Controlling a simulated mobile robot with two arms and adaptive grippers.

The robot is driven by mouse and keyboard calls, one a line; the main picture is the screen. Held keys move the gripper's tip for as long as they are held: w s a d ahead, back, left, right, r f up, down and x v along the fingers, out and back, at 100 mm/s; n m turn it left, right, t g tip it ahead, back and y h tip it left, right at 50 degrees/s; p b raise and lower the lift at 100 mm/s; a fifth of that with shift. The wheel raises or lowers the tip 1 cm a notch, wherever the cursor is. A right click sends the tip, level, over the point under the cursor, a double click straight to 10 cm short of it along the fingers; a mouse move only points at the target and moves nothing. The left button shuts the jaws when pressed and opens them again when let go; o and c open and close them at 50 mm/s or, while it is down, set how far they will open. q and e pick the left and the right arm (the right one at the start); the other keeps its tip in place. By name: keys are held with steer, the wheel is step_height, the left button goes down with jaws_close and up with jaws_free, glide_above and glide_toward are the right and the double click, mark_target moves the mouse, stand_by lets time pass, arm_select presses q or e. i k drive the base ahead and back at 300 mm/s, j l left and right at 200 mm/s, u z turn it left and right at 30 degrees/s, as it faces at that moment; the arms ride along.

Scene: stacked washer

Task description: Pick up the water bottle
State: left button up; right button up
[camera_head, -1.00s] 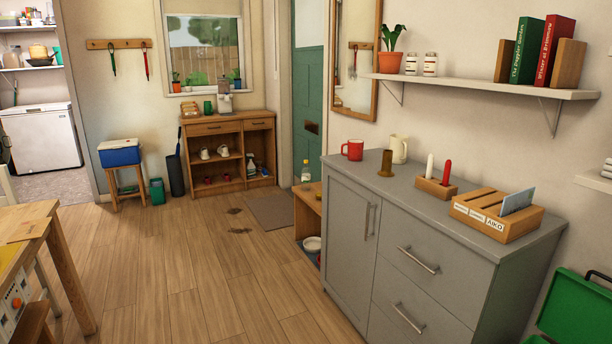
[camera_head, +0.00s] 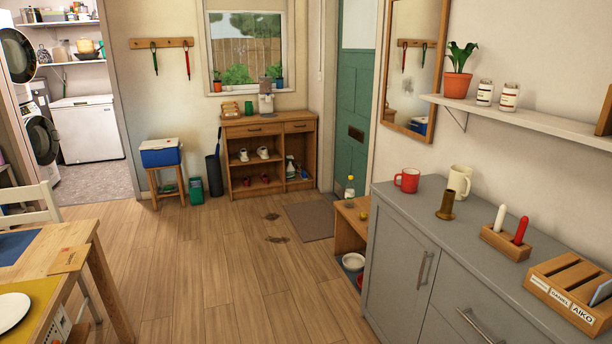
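A small pale bottle with a yellow-green part (camera_head: 349,187) stands on the low wooden bench (camera_head: 349,227) beside the grey cabinet, near the green door. I cannot tell for sure that it is the water bottle. A white bottle-like shape (camera_head: 290,168) is on the shelf of the wooden unit at the back; it is too small to identify. Neither of my grippers is in view.
The wooden floor (camera_head: 200,270) is open in the middle, with dark stains (camera_head: 272,217) and a mat (camera_head: 310,221). The grey cabinet (camera_head: 395,255) stands at right, a table (camera_head: 95,290) and chair (camera_head: 30,197) at left. White bowls (camera_head: 353,262) are by the bench.

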mark_target(349, 194)
steer(key=i+j+u, duration=0.1)
steer(key=i+u, duration=0.15)
steer(key=i, duration=1)
steer(key=i+l+u, duration=0.2)
steer(key=i, duration=1.1)
steer(key=i+z, duration=0.15)
steer(key=i, duration=0.35)
steer(key=i+j+z, duration=0.15)
steer(key=i, duration=0.3)
steer(key=i+j+z, duration=0.1)
steer(key=i, duration=0.35)
steer(key=j, duration=0.1)
